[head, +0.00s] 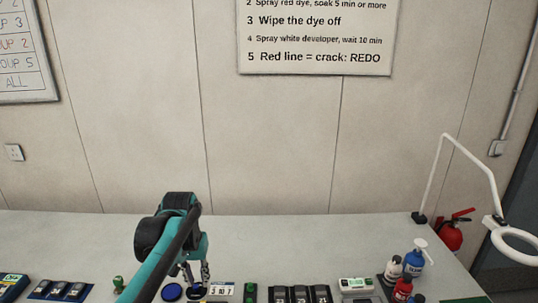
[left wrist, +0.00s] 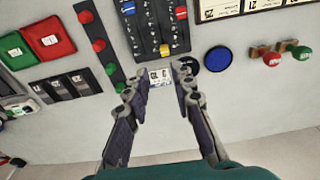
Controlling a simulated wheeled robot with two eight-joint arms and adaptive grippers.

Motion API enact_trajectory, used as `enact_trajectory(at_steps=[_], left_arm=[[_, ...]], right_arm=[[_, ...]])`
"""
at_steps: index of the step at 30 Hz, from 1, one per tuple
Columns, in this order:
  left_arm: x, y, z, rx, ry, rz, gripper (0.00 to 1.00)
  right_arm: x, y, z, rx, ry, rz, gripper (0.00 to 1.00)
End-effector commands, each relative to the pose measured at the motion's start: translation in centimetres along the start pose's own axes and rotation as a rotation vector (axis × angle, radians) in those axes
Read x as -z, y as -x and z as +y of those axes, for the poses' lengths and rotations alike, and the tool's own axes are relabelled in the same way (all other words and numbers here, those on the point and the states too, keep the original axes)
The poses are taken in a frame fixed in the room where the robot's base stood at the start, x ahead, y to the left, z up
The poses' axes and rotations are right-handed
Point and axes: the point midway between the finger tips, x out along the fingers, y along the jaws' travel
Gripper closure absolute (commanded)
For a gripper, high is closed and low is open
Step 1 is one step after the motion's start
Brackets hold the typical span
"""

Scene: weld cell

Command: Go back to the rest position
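My left gripper (head: 196,278) hangs low over the grey bench (head: 300,235), coming in from the left in the head view. In the left wrist view its two fingers (left wrist: 158,80) are apart, and I see nothing held between them. A small label plate (left wrist: 160,77) shows beyond the fingertips; a lettered plate also shows in the head view (head: 222,290). A blue round disc (left wrist: 217,60) lies beside the fingers and shows in the head view (head: 172,291). A dark round piece (left wrist: 188,65) is partly hidden behind one finger. My right gripper is not in view.
Black switch blocks (head: 300,294), a small meter (head: 356,285) and spray bottles (head: 414,262) stand along the bench's near side. A lamp arm (head: 470,145) with a ring magnifier (head: 515,243) and a red extinguisher (head: 451,236) are at right. The bench's back strip is clear.

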Motion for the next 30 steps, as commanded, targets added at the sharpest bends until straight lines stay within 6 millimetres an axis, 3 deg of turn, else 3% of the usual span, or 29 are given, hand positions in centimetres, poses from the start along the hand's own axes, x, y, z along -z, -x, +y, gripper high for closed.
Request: enact_trajectory(at_steps=[1, 7, 15, 21, 30], left_arm=[[-1.8, 0.5, 0.4, 0.000, -0.005, 0.038, 0.76], [-8.1, 0.8, 1.6, -0.002, -0.021, 0.212, 0.76], [-15.3, -1.7, 2.7, -0.013, -0.039, 0.427, 0.76], [-17.6, -3.4, 3.0, -0.019, -0.044, 0.511, 0.76], [-17.9, -3.6, 3.1, -0.021, -0.045, 0.525, 0.76]], right_arm=[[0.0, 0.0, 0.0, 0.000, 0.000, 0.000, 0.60], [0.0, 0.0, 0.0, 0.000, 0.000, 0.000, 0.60], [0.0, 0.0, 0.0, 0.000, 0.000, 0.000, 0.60], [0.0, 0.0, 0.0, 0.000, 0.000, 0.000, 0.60], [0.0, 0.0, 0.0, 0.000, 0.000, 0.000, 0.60]])
